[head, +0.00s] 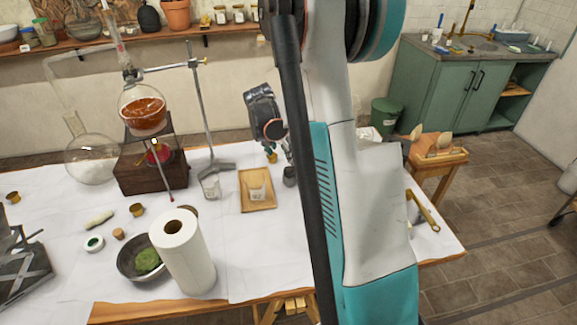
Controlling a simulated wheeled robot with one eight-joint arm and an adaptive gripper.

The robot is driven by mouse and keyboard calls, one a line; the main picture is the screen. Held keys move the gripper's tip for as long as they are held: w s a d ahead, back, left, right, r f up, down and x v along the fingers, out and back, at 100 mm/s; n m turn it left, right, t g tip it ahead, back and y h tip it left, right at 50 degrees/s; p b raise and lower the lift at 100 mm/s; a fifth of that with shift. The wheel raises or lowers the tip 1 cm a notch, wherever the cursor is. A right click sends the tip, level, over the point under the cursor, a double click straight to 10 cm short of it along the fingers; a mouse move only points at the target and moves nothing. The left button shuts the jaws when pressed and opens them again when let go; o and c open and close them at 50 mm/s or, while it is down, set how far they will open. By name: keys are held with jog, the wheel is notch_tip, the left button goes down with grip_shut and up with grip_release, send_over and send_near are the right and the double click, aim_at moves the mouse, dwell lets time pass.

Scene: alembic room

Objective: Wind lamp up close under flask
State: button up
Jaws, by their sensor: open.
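The flask (142,110) is a round glass vessel with orange-brown liquid, held above a dark wooden stand (140,180) at the left. A small red lamp (159,154) sits low in the stand, beneath the flask, with a gap between them. A rod with a pale knob (155,143) stands in front of the lamp. My gripper (279,150) is dark, open and apart from the stand, to the right of it over the table. My arm hides part of it, and its fingertips are small in the picture.
A metal support (197,100) with a clamp rises behind the stand. A receiving flask (90,155) stands left. A beaker (210,187), wooden tray (258,203), grey cup (290,176), paper roll (182,250) and bowl (140,262) occupy the white-covered table. My arm blocks the middle.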

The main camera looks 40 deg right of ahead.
aim_at(288, 170)
jog(key=b+x, duration=0.3)
jog(key=x, duration=0.9)
jog(key=shift+f+b, duration=0.3)
jog(key=shift+b, duration=0.05)
jog(key=c, duration=1.1)
